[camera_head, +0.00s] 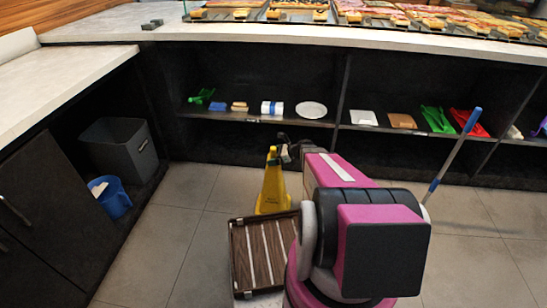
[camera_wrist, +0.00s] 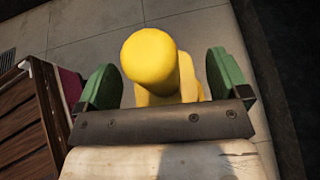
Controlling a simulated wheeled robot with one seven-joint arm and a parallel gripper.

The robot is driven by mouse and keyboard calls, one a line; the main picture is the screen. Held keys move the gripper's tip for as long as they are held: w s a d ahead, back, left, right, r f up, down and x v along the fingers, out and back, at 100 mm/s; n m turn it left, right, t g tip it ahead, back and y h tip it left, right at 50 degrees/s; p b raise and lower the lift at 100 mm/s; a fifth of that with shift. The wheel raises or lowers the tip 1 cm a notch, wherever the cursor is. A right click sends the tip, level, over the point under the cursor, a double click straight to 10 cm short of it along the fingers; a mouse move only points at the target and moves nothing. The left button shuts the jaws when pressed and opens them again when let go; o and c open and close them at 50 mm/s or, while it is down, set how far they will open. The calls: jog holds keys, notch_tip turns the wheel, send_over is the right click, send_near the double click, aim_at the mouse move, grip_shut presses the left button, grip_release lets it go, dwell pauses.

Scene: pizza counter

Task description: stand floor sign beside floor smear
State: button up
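The yellow floor sign (camera_head: 273,188) stands upright on the tiles in front of the counter. Its rounded yellow top (camera_wrist: 150,56) shows in the wrist view between two green finger pads. My gripper (camera_wrist: 164,80) is open around the upper part of the sign, with a visible gap on each side. In the head view my gripper (camera_head: 286,150) is small and dark beside the sign's top, partly behind my arm. I cannot make out a floor smear in either view; my arm and body hide part of the floor.
A blue-handled mop or broom (camera_head: 455,150) leans at the right, its lower end hidden by my arm. A grey bin (camera_head: 120,145) and a blue bucket (camera_head: 115,198) stand under the left counter. The counter shelf (camera_head: 250,121) is close behind the sign. Floor tiles (camera_head: 165,240) are clear at left.

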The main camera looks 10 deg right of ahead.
jog(key=shift+r, duration=0.15)
jog(key=v, duration=1.1)
jog(key=s+a+r+n+g+h, duration=0.2)
jog(key=s+a+r+n+h, duration=0.2)
jog(key=s+n, duration=0.4)
jog(key=s+a+r+n+g+h, duration=0.2)
jog(key=s+a+r+n+h, duration=0.3)
jog(key=n, duration=0.9)
jog(key=shift+s+r+g+h, duration=0.3)
jog(key=shift+s+r+h, duration=0.6)
jog(key=shift+s+h, duration=1.05)
jog(key=shift+s+a+y, duration=0.15)
jog(key=shift+s+y, duration=0.25)
jog(key=shift+y, duration=0.05)
